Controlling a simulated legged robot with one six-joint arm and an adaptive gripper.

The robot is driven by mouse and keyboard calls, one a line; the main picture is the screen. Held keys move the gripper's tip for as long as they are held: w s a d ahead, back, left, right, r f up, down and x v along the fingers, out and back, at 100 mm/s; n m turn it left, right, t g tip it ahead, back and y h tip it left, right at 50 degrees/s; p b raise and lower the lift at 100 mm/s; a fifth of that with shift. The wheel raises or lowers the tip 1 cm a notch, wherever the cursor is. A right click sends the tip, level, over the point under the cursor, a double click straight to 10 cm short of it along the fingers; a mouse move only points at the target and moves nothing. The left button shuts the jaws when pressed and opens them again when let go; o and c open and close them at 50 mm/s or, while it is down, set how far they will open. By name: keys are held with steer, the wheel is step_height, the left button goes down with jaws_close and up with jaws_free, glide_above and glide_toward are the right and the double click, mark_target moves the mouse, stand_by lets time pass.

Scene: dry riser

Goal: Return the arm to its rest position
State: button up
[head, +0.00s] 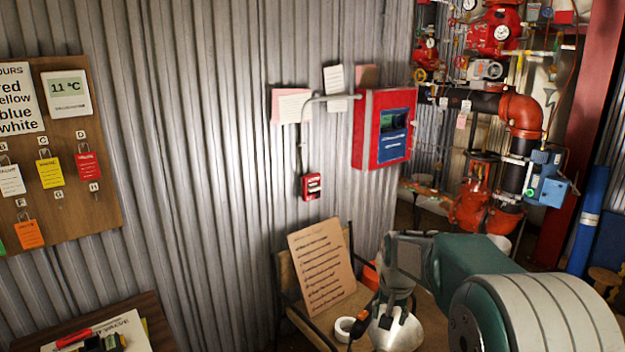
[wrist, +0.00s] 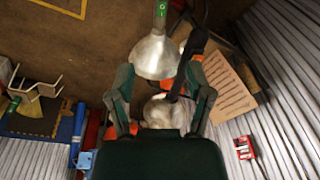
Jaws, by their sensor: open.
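My arm reaches in from the lower right of the head view, over a chair. My gripper (wrist: 158,72) shows in the wrist view with its two fingers spread apart. Nothing is clamped between them. The cone also shows at the bottom of the head view (head: 395,332). I cannot tell how far it is from the fingers. In the head view the fingers are hard to make out against the wrist.
The chair, with a brown handwritten board (head: 322,265) on it, stands near the corrugated wall. A red panel (head: 383,128) and a small red call box (head: 311,186) are on that wall. Red pipework (head: 520,115) is at the right. A tag board (head: 75,150) hangs at the left.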

steer(key=s+r+n+t, duration=0.1)
steer(key=s+r, duration=0.2)
steer(key=s, duration=0.6)
steer(key=s+a+r+n+t, duration=0.1)
steer(key=s+r, duration=0.2)
steer(key=s, duration=0.7)
steer(key=s+r+n+t, duration=0.2)
steer(key=s+r, duration=0.2)
steer(key=s, duration=0.6)
steer(key=shift+s+a, duration=0.2)
steer(key=shift+a, duration=0.2)
steer(key=shift+r, duration=0.1)
stand_by(2.8)
